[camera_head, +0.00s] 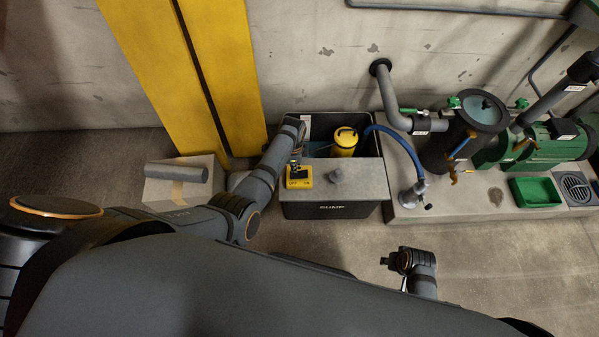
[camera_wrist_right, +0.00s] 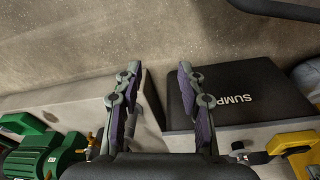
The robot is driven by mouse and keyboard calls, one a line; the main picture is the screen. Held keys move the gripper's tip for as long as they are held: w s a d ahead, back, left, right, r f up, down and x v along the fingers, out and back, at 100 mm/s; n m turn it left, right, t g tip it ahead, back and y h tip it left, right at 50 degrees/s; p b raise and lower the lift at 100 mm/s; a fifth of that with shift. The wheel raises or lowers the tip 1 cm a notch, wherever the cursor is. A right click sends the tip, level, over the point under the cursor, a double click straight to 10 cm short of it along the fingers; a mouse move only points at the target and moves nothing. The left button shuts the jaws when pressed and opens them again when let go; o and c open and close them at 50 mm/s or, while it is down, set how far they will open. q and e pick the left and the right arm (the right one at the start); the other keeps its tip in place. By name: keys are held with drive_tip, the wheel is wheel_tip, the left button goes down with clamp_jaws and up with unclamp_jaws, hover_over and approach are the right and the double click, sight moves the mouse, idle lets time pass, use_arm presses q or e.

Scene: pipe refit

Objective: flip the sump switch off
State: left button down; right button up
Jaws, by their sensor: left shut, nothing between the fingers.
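The yellow switch box (camera_head: 299,183) sits at the left end of the sump's grey lid (camera_head: 361,178), with OFF and ON labels on its front. My left gripper (camera_head: 296,166) is shut and empty, pointing down right at the top of the box. It covers the lever, so I cannot tell the lever's position or whether the fingers touch it. The dark sump tank (camera_head: 328,211) stands under the lid. In the right wrist view, a yellow part (camera_wrist_right: 291,143), likely the switch box, shows at the lower right. My right gripper (camera_wrist_right: 155,72) is open and empty, away from the switch.
A yellow canister (camera_head: 345,141) stands in the tank's open part behind the lid. A blue hose (camera_head: 398,138) arches to a fitting on the right. A green pump (camera_head: 551,145) and green tray (camera_head: 535,191) are farther right.

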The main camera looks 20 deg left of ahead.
sight(294, 174)
use_arm(q)
drive_tip(key=shift+r+p, duration=0.75)
drive_tip(key=shift+r, duration=0.05)
drive_tip(key=shift+r+p, duration=0.75)
drive_tip(key=shift+p, duration=0.1)
drive_tip(key=shift+r+p, duration=0.3)
drive_tip(key=shift+p, duration=0.1)
use_arm(e)
drive_tip(key=s+d+f, duration=0.2)
drive_tip(key=s+f, duration=0.4)
drive_tip(key=f, duration=0.2)
drive_tip(key=shift+d+f, duration=0.3)
drive_tip(key=shift+d, duration=0.1)
drive_tip(key=shift+s, duration=0.1)
